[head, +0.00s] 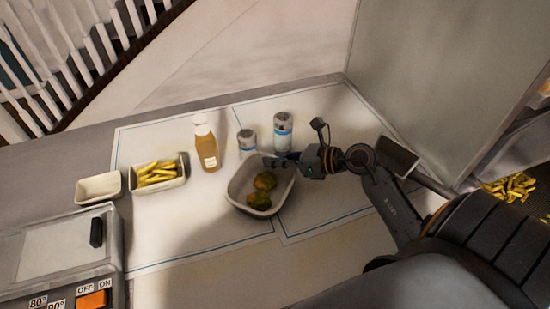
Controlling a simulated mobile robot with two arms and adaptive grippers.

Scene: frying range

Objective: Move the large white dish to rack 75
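The large white dish (233,196) stands on the pale mat in the middle of the head view. It holds several browned green pieces (263,190). My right gripper (270,162) comes in from the right, with its fingertips at the dish's far rim. I cannot tell whether the fingers are closed on the rim or only over it. My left gripper is out of view. No rack marked 75 can be made out.
A sauce bottle (206,145) and two cans (283,133) (247,142) stand behind the dish. A dish of fries (159,174) and a small empty white dish (98,188) are at left. A fryer control panel (70,285) is front left. The mat (200,235) is clear in front.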

